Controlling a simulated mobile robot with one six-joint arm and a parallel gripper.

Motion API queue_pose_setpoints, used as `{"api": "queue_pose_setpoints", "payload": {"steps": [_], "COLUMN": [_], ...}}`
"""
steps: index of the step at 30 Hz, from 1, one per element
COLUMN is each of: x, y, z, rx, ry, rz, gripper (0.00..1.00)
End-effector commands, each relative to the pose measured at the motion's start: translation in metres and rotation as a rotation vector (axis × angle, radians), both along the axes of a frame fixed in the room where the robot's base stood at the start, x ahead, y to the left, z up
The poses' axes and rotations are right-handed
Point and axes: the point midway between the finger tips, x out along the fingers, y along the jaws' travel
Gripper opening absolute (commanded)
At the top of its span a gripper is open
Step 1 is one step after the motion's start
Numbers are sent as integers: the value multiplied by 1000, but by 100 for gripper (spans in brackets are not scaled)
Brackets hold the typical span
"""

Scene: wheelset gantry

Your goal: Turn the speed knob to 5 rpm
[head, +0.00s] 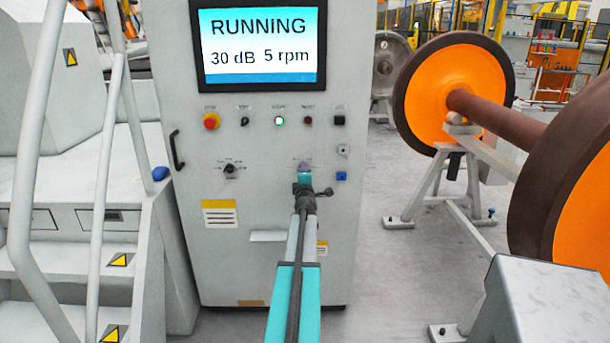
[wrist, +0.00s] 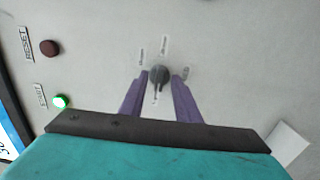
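The cabinet's display (head: 262,47) reads "RUNNING", "30 dB" and "5 rpm". My gripper (head: 304,170) reaches to the right of the two lower knobs on the panel and hides most of it in the head view. In the wrist view a dark round knob (wrist: 159,75) with printed labels around it sits between the tips of my gripper's two purple fingers (wrist: 160,82). The fingers stand apart, one on each side of the knob, with small gaps seeming to show. Whether either finger touches it is hard to tell.
The left lower knob (head: 230,169) and a red emergency button (head: 211,121) are on the same panel. A green lit button (head: 280,121) is above. Stairs with a railing (head: 102,200) stand left; an orange wheelset (head: 452,92) on stands is right.

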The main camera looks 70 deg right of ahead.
Motion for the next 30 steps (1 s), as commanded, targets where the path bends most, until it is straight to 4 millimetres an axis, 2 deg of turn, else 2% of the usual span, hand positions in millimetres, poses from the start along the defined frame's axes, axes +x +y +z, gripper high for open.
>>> {"api": "queue_pose_setpoints", "payload": {"steps": [30], "x": [-35], "y": [83], "z": [0], "rx": [0], "ry": [1], "rz": [-2], "gripper": [30]}}
